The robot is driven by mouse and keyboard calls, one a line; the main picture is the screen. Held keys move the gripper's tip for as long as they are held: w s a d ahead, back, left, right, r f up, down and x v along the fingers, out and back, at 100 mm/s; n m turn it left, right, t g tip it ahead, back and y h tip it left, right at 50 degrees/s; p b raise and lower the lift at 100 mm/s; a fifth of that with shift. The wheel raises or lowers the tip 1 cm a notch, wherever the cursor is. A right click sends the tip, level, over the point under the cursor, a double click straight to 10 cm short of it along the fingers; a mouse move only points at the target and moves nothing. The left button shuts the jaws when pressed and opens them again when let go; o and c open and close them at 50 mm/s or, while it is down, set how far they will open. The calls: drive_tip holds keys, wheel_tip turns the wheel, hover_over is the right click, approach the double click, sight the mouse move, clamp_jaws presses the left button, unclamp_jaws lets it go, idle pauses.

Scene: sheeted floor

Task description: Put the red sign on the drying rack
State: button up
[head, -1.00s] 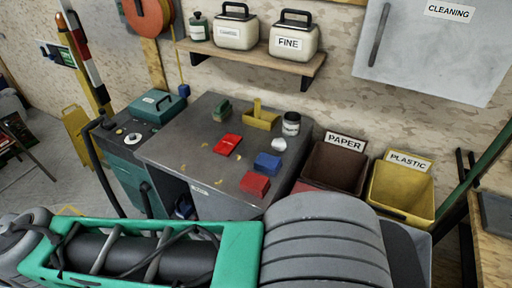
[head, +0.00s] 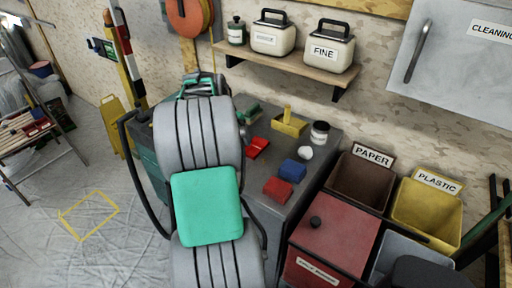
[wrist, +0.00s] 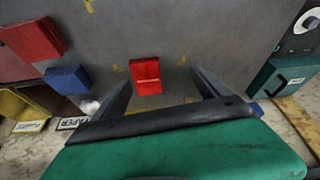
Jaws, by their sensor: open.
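A small red flat piece (head: 257,147) with a pale line of print lies on the grey workbench top (head: 250,184); I take it for the red sign. In the wrist view the red piece (wrist: 146,75) shows whole, between the lines of my two fingers. My gripper (wrist: 160,80) is open and empty, above the bench; the gap in height cannot be judged. In the head view my arm hides part of the bench. A slatted stand (head: 28,130) with things on it, at the far left, may be the drying rack.
A red block (head: 278,190), a blue block (head: 293,170), a yellow tray (head: 289,125) and a can (head: 319,133) share the bench. A red-lidded bin (head: 335,235) and the brown paper bin (head: 357,182) stand right. A shelf (head: 290,66) hangs behind.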

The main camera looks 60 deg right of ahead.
drive_tip(key=m, duration=0.2)
approach(254, 146)
drive_tip(key=shift+f+g, duration=0.3)
drive_tip(key=shift+f, duration=0.25)
drive_tip(key=p+x, duration=0.2)
drive_tip(key=x, duration=0.5)
drive_tip(key=shift+d, duration=0.1)
drive_tip(key=shift+c, duration=0.6)
drive_tip(key=shift+w+r, duration=0.1)
drive_tip(key=c, duration=1.5)
